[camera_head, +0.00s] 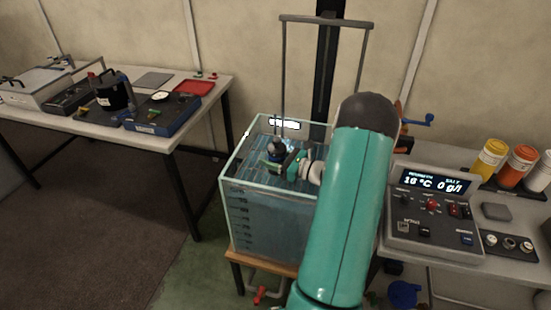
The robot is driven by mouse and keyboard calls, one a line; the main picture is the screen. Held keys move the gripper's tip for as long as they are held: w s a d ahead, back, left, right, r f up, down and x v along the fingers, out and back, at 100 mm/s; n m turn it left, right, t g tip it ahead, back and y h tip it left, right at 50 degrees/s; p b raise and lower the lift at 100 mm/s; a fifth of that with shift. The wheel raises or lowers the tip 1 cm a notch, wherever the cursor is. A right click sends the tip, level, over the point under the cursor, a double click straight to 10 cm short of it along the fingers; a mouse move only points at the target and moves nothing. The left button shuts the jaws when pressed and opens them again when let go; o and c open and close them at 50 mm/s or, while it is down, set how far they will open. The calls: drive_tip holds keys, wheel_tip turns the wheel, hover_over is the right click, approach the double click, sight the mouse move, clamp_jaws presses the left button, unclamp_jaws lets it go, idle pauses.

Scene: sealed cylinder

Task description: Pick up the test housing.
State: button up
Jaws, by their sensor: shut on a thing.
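A small dark rounded object, which looks like the test housing (277,147), is at the top of the glass water tank (242,190), near the water surface. My gripper (279,160) reaches over the tank's right side and is shut on it. The fingers and the lower part of the housing are small and partly hidden, so the exact grip and whether it touches the water cannot be told. My teal arm covers the tank's right side.
A grey frame (325,21) rises behind the tank. The left table (190,107) holds a black pot (113,93), a blue case (163,112) and a red tray (194,88).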

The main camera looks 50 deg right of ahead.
sight(273, 147)
drive_tip(key=shift+r, duration=0.2)
drive_tip(key=shift+r, duration=0.3)
drive_tip(key=r, duration=0.3)
drive_tip(key=shift+s+a, duration=0.2)
drive_tip(key=shift+s, duration=0.05)
drive_tip(key=s+a+r, duration=0.8)
drive_tip(key=s+r, duration=0.1)
drive_tip(key=s, duration=0.1)
drive_tip(key=shift+s, duration=0.3)
drive_tip(key=shift+s, duration=0.1)
